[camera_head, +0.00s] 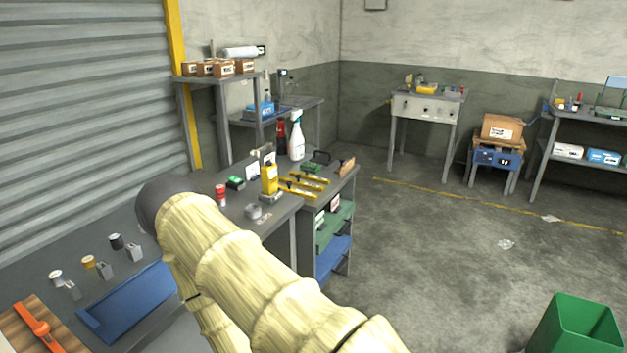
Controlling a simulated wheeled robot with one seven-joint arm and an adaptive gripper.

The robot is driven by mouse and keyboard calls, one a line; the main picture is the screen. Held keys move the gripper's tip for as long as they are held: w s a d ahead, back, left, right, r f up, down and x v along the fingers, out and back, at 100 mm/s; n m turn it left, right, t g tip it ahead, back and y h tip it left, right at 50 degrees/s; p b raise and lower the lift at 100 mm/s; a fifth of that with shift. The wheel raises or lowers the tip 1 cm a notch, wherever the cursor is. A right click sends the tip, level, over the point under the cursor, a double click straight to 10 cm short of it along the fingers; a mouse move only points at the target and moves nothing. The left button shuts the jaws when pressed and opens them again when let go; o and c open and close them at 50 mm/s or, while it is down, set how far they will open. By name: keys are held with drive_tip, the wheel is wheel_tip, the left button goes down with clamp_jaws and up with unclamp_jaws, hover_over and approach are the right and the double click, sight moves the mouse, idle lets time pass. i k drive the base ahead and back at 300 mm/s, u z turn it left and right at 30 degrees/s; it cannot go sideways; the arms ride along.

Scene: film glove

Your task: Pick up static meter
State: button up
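A yellow upright device (269,179) with a dark base stands on the grey workbench (283,206) in the middle of the view. It may be the static meter, but it is too small to be sure. A small green and black box (235,183) lies to its left, and a green item (311,168) lies behind it to the right. My arm, in a pale yellow sleeve with a dark grey joint, crosses the foreground and hides part of the bench. My gripper does not show, so its place relative to the device is hidden.
A red can (220,195), a grey tape roll (253,211), yellow bars (303,186) and a white spray bottle (297,137) stand or lie around the device. A blue tray (125,303) is on the near-left bench. A green bin (575,325) stands at lower right. The middle floor is mostly open.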

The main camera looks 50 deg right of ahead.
sight(269, 185)
drive_tip(key=z, duration=2.85)
drive_tip(key=i, duration=3.15)
drive_tip(key=u, duration=2.55)
